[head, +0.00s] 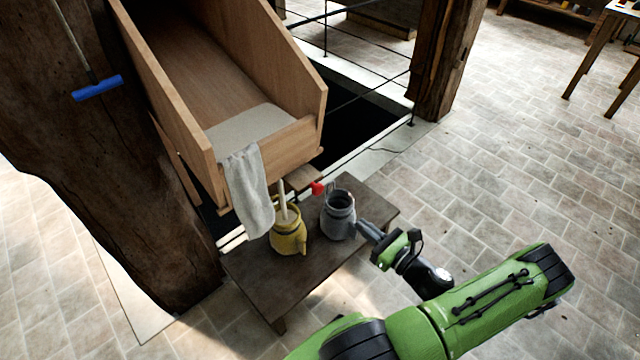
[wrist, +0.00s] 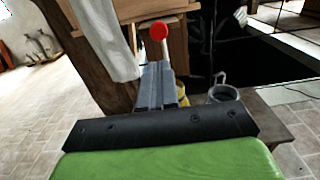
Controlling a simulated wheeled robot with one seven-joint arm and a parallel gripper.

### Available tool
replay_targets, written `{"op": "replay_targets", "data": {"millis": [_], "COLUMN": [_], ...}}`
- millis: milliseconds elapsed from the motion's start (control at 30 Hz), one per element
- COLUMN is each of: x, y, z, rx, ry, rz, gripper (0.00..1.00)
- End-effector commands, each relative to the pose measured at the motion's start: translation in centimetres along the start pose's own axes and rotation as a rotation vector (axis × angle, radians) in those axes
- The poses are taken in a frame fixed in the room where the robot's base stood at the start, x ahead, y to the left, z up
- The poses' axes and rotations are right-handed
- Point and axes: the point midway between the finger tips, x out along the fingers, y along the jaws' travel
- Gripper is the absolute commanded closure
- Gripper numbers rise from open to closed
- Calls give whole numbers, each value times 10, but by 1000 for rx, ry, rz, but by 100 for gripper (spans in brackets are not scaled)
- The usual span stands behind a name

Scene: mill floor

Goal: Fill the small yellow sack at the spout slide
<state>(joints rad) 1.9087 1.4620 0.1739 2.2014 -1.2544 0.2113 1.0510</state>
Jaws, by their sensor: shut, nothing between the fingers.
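The small yellow sack (head: 289,238) stands open on a low dark bench under the wooden chute. A pale upright column (head: 282,200) reaches from under the chute into its mouth; I cannot tell whether it is flour or a solid part. The red knob of the spout slide (head: 317,188) sticks out by the chute's lower front and shows in the wrist view (wrist: 159,30). The yellow sack is mostly hidden there (wrist: 183,96).
A pale cloth (head: 247,190) hangs over the chute's edge (head: 265,150). A dark floor opening (head: 355,115) lies behind. A thick post (head: 120,180) stands left.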

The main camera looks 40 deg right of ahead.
Motion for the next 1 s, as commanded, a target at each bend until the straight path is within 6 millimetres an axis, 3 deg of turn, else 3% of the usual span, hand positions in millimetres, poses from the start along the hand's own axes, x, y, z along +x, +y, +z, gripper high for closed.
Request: {"op": "replay_targets", "data": {"millis": [167, 600, 800, 1000], "x": [27, 120, 138, 139], "y": [2, 3, 3, 2], "z": [-1, -3, -2, -1], "rx": [-2, -6, -4, -4], "ry": [-1, 0, 2, 3], "rz": [8, 9, 8, 7], "gripper": [100, 100, 100, 100]}}
